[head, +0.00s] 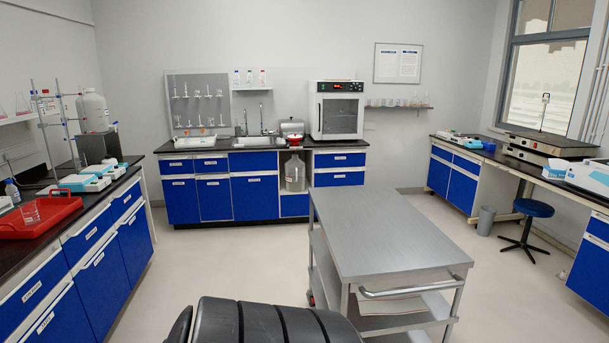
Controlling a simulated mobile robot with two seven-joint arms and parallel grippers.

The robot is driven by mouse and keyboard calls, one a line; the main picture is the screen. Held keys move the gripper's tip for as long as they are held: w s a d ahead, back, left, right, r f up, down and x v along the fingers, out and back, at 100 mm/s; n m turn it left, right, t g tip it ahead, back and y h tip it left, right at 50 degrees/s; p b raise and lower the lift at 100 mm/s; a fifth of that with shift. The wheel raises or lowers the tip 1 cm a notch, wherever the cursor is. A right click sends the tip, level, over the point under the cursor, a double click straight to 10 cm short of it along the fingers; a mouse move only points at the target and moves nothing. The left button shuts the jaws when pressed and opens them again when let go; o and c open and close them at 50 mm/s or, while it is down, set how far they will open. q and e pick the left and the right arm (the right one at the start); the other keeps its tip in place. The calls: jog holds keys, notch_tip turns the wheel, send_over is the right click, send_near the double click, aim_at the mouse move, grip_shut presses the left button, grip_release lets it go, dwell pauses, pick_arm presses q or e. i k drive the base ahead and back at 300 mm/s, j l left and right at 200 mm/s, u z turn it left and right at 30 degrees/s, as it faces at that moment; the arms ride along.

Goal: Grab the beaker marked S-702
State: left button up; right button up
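A clear glass beaker (31,213) stands in a red tray (40,228) on the left bench. No marking can be read on it, so I cannot tell whether it is the S-702 one. Several small glass vessels (412,102) stand on a wall shelf right of the oven, too small to read. Neither of my grippers is in view.
A bare steel cart (385,235) stands right of centre. The left bench (95,205), back counter (235,143) with sink and oven (336,110), and right bench line the walls. A blue stool (533,208) stands at right. Floor between left bench and cart is clear.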

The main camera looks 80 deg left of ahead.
aim_at(29, 214)
jog(key=u, duration=1.5)
jog(key=j+u, duration=0.2)
jog(key=u, duration=0.25)
jog(key=j+u, duration=0.2)
jog(key=u, duration=0.2)
jog(key=j+u, duration=0.2)
jog(key=u, duration=0.25)
jog(key=j+u, duration=0.15)
jog(key=u, duration=0.25)
jog(key=i+j+u, duration=0.35)
jog(key=j, duration=0.3)
jog(key=i+j+u, duration=0.35)
jog(key=i+j, duration=0.2)
